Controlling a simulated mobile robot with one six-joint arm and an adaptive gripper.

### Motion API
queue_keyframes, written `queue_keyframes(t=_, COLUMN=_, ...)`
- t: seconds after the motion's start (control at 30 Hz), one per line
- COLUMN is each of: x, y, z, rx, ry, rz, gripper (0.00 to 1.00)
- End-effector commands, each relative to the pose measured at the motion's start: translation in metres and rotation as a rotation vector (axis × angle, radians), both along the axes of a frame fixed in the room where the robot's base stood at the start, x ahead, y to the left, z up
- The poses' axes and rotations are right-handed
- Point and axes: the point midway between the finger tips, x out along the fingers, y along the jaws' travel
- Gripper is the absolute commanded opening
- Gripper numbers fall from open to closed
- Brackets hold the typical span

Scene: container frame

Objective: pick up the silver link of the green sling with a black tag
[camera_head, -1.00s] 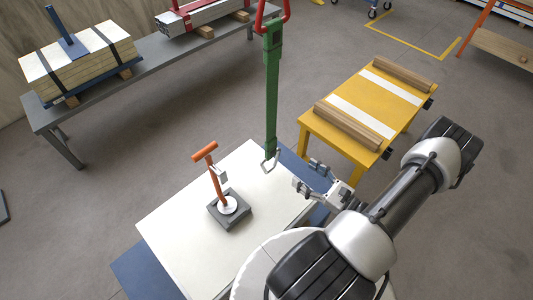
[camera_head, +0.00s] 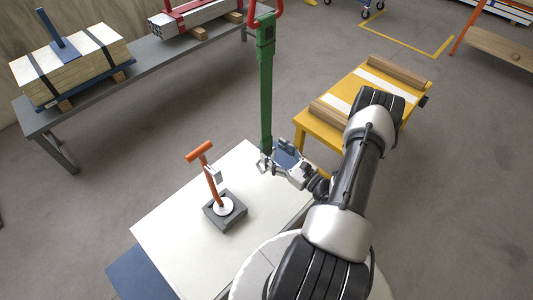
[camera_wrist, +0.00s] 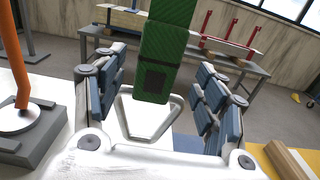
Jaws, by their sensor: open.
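The green sling (camera_head: 266,85) hangs down from a red hook part at the top of the head view. Its lower end with the black tag (camera_wrist: 155,78) shows in the wrist view. The silver link (camera_wrist: 147,133), a triangular ring, hangs below it. In the head view the link (camera_head: 264,163) is partly hidden by my gripper (camera_head: 270,157). In the wrist view my gripper (camera_wrist: 160,95) is open, with one blue-padded finger on each side of the sling end and link. The link lies between the fingers, and I see no clear contact.
An orange post (camera_head: 209,178) on a grey block (camera_head: 225,212) stands on the white tabletop (camera_head: 175,225), left of the sling. A yellow table (camera_head: 320,130) with wooden rollers is behind my arm. A grey bench (camera_head: 90,103) with strapped stacks stands at the back left.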

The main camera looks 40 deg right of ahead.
Motion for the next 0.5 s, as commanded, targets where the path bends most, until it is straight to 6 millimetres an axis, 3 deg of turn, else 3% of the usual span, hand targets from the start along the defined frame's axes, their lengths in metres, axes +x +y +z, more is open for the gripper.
queue_keyframes(t=0.2, x=0.034, y=0.006, z=-0.001, rx=-0.001, ry=0.000, rz=0.006, gripper=0.65)
queue_keyframes(t=0.5, x=0.042, y=0.006, z=0.000, rx=0.000, ry=0.000, rz=0.002, gripper=0.65)
